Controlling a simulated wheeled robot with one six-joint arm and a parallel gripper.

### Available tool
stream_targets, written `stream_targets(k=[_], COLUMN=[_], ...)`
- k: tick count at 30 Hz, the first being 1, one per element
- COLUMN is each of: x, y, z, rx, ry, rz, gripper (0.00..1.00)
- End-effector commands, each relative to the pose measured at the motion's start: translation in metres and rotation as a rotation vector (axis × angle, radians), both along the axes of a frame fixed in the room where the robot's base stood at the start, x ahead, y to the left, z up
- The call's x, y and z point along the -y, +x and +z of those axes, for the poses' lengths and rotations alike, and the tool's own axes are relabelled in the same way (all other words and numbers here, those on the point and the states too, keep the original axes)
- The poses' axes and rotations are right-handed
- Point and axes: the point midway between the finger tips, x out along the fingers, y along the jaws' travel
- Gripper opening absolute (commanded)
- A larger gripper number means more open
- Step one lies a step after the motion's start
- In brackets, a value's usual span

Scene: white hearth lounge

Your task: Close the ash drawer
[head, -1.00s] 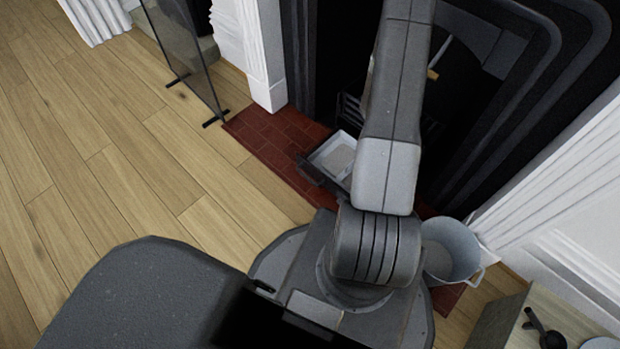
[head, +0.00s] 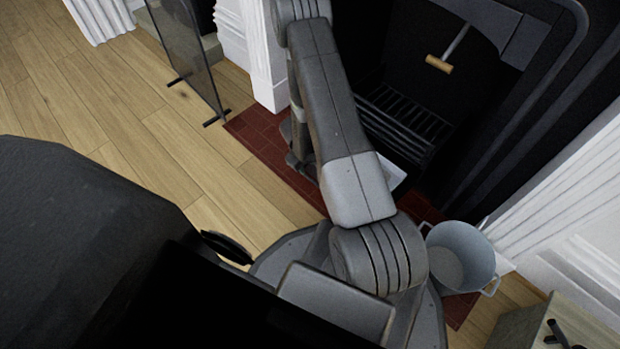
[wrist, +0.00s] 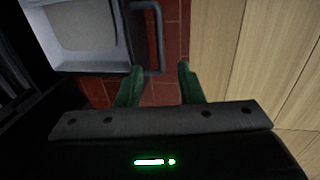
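The ash drawer (wrist: 122,60) stands pulled out, a pale tray with grey ash inside, at the upper left of the wrist view. Its dark bar handle (wrist: 159,38) sticks out from its front on the right. In the head view my arm hides most of the drawer; a pale corner (head: 393,176) shows at the arm's right edge. My gripper (wrist: 160,84) is open, with two green fingers and nothing between them but red tiles behind. The fingers appear beside the handle in the picture, apart from it; the depth between them is hard to tell.
A grey bucket (head: 462,255) stands right of my base. A glass screen (head: 188,60) stands at the left. The wooden floor (head: 110,130) at left is clear.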

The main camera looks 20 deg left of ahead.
Motion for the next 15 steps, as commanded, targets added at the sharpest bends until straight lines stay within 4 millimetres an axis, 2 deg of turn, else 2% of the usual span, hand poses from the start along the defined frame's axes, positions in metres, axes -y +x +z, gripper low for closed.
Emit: stream_targets(k=[1, 6, 10, 15], x=[0.002, 0.004, 0.006, 0.006], y=[0.002, 0.009, 0.013, 0.017], z=[-0.017, -0.053, -0.076, -0.094], rx=[-0.001, -0.001, 0.0, 0.0], ry=[-0.001, -0.001, -0.001, 0.0], rz=[-0.002, -0.002, -0.003, -0.004], gripper=[0.34, 0.34, 0.34, 0.34])
